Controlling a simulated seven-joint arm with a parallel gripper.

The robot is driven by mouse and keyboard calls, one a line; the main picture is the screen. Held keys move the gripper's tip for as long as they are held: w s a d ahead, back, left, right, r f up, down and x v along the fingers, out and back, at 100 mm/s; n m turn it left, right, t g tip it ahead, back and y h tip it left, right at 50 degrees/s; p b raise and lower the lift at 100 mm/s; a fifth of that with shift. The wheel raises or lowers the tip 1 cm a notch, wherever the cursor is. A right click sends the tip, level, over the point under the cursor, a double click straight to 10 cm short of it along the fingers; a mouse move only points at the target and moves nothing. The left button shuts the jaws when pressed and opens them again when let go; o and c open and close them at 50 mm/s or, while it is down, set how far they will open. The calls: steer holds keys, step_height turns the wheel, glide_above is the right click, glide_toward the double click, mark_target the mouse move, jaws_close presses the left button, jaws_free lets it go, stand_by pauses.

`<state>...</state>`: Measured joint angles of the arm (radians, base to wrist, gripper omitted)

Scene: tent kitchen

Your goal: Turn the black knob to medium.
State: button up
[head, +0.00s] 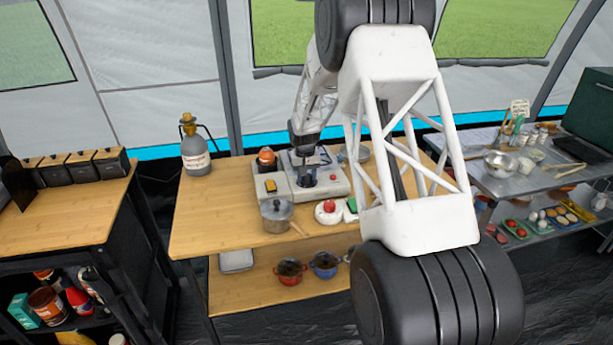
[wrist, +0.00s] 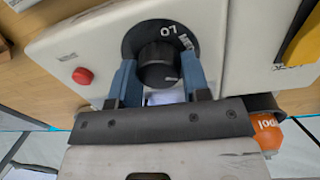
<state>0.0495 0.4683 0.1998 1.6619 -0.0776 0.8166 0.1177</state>
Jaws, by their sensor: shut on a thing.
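The black knob (wrist: 158,70) stands on the front of the white stove (wrist: 90,50), on a dark round dial (wrist: 188,40). Pale letters, seemingly LO upside down, show on the dial above the knob in the wrist view. My gripper (wrist: 159,76) is shut on the knob, with one blue finger against each side. I cannot read a pointer on the knob. In the head view the white stove (head: 336,187) sits on the wooden table, and my gripper (head: 307,178) is down at it.
A red button (wrist: 82,76) is left of the dial in the wrist view. An orange bottle (wrist: 266,134) stands close on the right. In the head view a lidded pot (head: 277,217) and a plate with a red item (head: 328,212) stand in front.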

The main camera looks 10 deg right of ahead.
steer(key=n, duration=0.3)
steer(key=shift+n, duration=2.2)
steer(key=o, duration=0.9)
steer(key=shift+r, duration=0.2)
steer(key=shift+s+a+r, duration=0.1)
steer(key=shift+a+r, duration=0.05)
steer(key=shift+r, duration=1.75)
steer(key=shift+s+a+r, duration=0.1)
steer(key=shift+r, duration=1.75)
